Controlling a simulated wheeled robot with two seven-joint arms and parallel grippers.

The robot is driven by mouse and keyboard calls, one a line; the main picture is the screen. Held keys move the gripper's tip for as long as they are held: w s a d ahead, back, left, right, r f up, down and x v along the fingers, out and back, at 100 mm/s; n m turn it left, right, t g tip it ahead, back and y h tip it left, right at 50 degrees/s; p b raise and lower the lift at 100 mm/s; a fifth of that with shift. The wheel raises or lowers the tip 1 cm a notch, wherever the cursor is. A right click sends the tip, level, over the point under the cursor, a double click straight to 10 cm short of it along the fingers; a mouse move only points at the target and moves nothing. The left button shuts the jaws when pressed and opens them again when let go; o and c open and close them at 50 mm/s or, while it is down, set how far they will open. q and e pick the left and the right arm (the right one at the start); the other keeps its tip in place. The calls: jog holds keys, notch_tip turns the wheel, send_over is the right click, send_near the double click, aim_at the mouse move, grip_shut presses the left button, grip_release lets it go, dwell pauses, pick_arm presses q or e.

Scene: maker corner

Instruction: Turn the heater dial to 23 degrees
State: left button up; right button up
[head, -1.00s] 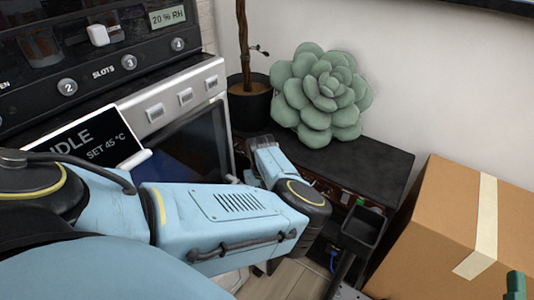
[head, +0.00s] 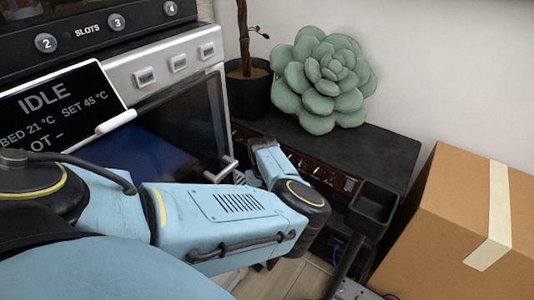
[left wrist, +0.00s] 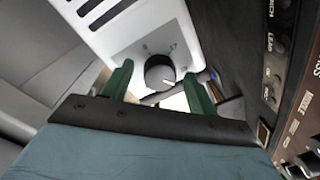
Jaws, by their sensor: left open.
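The heater dial (left wrist: 160,73) is a dark round knob with a white pointer mark, on a pale panel (left wrist: 127,52) in the left wrist view. The pointer aims to the lower right. In the head view my left arm hides the dial and the fingertips. My right gripper is not in view.
A machine with a screen (head: 55,105) reading IDLE stands at the left. A black shelf unit (head: 375,155) bears a succulent (head: 322,85) and a potted plant (head: 248,92). A cardboard box (head: 450,220) stands at the right. Dark equipment (left wrist: 290,75) is close beside my left gripper.

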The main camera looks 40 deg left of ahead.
pick_arm(q)
jog(key=shift+f, duration=0.1)
jog(key=c, duration=1)
